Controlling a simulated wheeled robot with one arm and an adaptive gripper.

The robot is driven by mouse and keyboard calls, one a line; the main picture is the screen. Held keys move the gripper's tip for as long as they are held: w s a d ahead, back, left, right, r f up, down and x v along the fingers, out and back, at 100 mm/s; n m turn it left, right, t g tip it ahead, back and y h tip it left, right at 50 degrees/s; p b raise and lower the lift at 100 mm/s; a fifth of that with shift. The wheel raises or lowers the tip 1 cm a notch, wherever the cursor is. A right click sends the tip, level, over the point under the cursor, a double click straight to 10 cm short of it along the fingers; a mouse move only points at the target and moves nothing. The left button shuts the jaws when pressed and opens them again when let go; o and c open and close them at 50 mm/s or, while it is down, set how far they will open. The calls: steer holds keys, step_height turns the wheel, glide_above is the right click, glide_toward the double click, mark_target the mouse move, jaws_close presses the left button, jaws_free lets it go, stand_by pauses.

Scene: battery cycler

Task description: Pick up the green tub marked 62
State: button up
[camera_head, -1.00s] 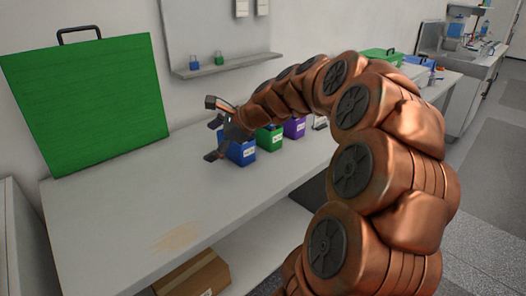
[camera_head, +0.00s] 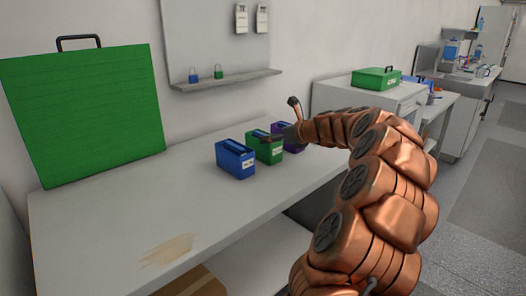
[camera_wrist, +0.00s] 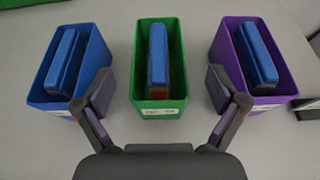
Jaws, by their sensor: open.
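The green tub (camera_head: 265,147) stands on the bench between a blue tub (camera_head: 235,159) and a purple tub (camera_head: 291,137). In the wrist view the green tub (camera_wrist: 176,100) is upright in the middle, with a blue-topped block (camera_wrist: 158,55) inside and a white label on its near wall. The label is too small to read. My gripper (camera_wrist: 160,95) is open and empty, its two fingers spread to either side of the green tub's near end. The left finger overlaps the blue tub (camera_wrist: 37,92) in that view, and the right finger overlaps the purple tub (camera_wrist: 226,50). Contact cannot be told.
A large green case (camera_head: 85,115) stands at the left of the bench (camera_head: 110,225). A shelf (camera_head: 225,80) with two small padlocks is on the wall behind. A cabinet with a green box (camera_head: 376,78) stands to the right. The bench's front left is clear.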

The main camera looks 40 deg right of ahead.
steer(key=x, duration=0.3)
steer(key=shift+w+a+f, duration=0.1)
steer(key=shift+w+f, duration=0.05)
steer(key=shift+w, duration=0.2)
jaws_close()
stand_by(0.5)
